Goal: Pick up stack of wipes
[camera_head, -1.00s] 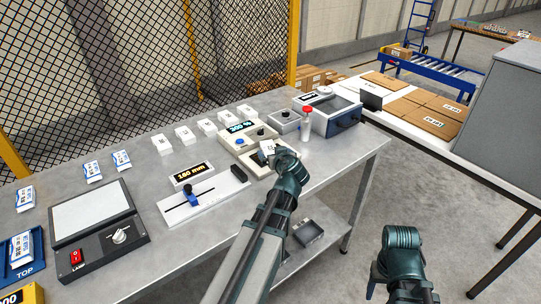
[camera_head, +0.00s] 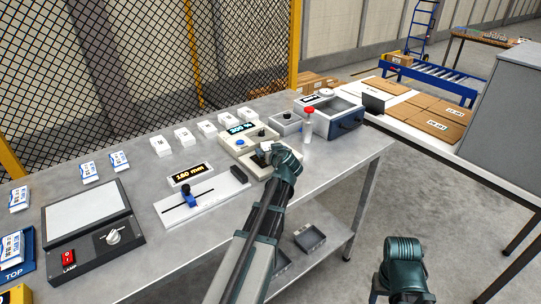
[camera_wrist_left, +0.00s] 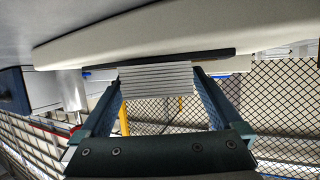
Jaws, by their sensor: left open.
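The stack of wipes (camera_wrist_left: 157,79) shows in the left wrist view as a pale, layered block between my two fingers. It sits against a dark pad on a cream device. In the head view the device (camera_head: 233,152) stands on the steel table, and the stack is mostly hidden by my wrist. My left gripper (camera_wrist_left: 158,76) is open, with one finger on each side of the stack. In the head view my left gripper (camera_head: 266,152) is over the device's front part. My right arm shows at the lower right, but its gripper is not in view.
On the steel table (camera_head: 330,165) stand a slide gauge (camera_head: 205,203), a lamp box (camera_head: 90,225), several white blocks and blue-white packets. A red-capped bottle (camera_head: 308,125) and a grey-blue device (camera_head: 335,115) stand close beyond the gripper. Mesh fencing (camera_head: 100,60) runs behind.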

